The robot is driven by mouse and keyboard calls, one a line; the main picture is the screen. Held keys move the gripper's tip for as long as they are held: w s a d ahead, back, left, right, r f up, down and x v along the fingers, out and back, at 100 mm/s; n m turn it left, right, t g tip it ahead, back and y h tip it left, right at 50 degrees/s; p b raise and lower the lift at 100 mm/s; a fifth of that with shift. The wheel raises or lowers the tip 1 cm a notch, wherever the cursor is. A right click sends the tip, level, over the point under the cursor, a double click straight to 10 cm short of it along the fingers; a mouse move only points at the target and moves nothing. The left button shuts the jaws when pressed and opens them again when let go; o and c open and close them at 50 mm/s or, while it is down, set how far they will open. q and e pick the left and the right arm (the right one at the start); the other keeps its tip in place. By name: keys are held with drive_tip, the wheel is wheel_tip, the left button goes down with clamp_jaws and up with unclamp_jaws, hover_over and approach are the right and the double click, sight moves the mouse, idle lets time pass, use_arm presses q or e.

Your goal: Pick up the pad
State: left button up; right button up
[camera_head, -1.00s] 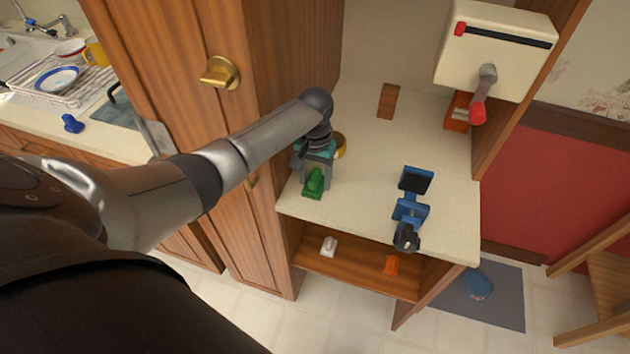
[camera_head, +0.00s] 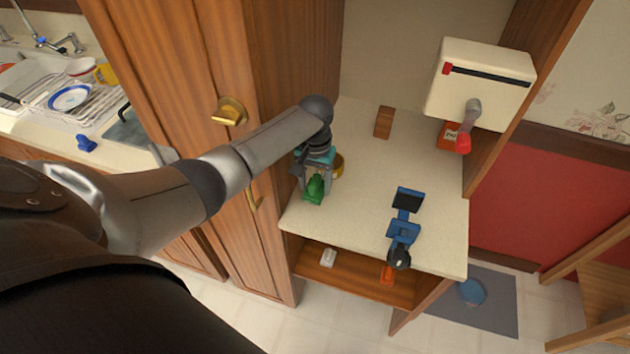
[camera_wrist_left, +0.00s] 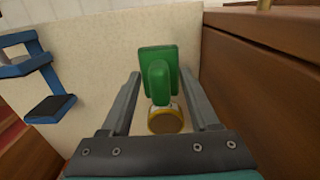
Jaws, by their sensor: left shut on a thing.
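The pad appears to be the green block with a raised green grip (camera_head: 314,189), near the left side of the cream counter (camera_head: 360,215). It also shows in the left wrist view (camera_wrist_left: 158,62). My left gripper (camera_head: 316,178) reaches down over it from the left. In the left wrist view its two fingers (camera_wrist_left: 160,85) are on either side of the green pad, shut on it. I cannot clearly tell whether its underside touches the counter. My right gripper is not in view.
A round gold thing (camera_head: 338,165) is just beyond the pad. A blue-and-black thing (camera_head: 404,231) stands to the right on the counter. A brown block (camera_head: 384,123) lies at the back. A tall wooden cabinet (camera_head: 290,60) borders the left; the counter's middle is clear.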

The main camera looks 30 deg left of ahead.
sight(315, 180)
use_arm(q)
wheel_tip(315, 180, up, 8)
drive_tip(key=p, duration=0.8)
drive_tip(key=shift+r+p, duration=0.25)
drive_tip(key=shift+p, duration=0.05)
drive_tip(key=shift+r, duration=2.7)
drive_tip(key=o, duration=0.8)
drive_tip(key=shift+c, duration=0.2)
drive_tip(key=c, duration=0.5)
drive_tip(key=shift+c, duration=0.2)
